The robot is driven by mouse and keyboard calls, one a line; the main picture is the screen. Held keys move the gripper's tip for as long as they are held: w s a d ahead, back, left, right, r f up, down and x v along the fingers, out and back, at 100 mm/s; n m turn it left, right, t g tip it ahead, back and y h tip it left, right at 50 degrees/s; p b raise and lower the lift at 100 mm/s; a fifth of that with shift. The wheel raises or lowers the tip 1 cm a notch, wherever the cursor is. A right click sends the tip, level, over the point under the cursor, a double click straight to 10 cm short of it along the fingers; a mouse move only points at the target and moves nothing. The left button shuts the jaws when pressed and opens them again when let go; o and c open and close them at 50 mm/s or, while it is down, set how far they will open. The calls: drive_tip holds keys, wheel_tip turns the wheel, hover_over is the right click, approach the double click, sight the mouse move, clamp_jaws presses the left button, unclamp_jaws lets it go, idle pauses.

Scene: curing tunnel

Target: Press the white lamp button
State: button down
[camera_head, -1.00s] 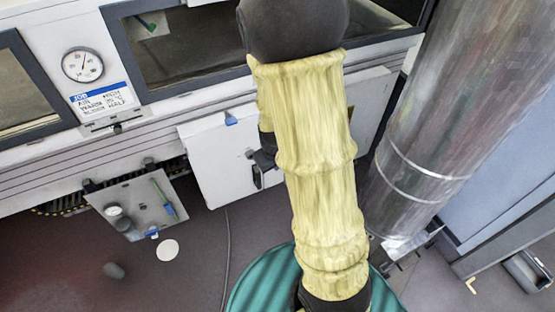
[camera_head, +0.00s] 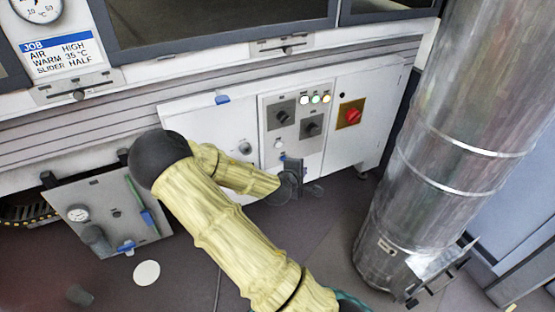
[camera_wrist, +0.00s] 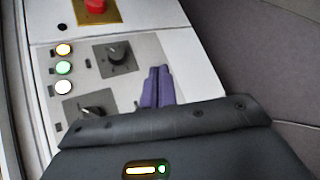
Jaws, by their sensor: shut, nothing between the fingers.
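The white lamp button (camera_head: 304,99) is the leftmost of a row of three small round lit buttons on the white control panel in the head view. A green one (camera_head: 315,99) and an orange one (camera_head: 326,98) are beside it. In the wrist view the white button (camera_wrist: 63,87) is the lowest in the column, left of my gripper. My gripper (camera_head: 292,162) is low in front of the panel, below the buttons and apart from them. Its dark purple fingers (camera_wrist: 158,72) are shut together and empty in the wrist view.
Two black rotary knobs (camera_head: 283,116) (camera_head: 311,126) sit below the buttons. A red knob on a yellow plate (camera_head: 352,115) is to their right. A large metal duct (camera_head: 440,150) stands at right. A grey gauge panel (camera_head: 105,215) is at lower left.

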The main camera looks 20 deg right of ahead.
sight(279, 145)
drive_tip(key=w+n+t+b, duration=0.1)
drive_tip(key=w+f+n+t+b, duration=0.1)
drive_tip(key=w+n+b, duration=0.1)
drive_tip(key=w+f+n+t+h+b, duration=0.1)
drive_tip(key=n+b, duration=0.1)
drive_tip(key=shift+w+a+f+t, duration=0.25)
drive_tip(key=shift+w+a+t, duration=0.05)
drive_tip(key=shift+a, duration=0.05)
drive_tip(key=shift+w+b, duration=0.1)
drive_tip(key=shift+b, duration=0.2)
drive_tip(key=shift+w+a+b, duration=0.1)
drive_tip(key=shift+w+b, duration=0.35)
drive_tip(key=shift+w, duration=3.85)
drive_tip(key=shift+w+f, duration=0.1)
drive_tip(key=shift+w, duration=0.35)
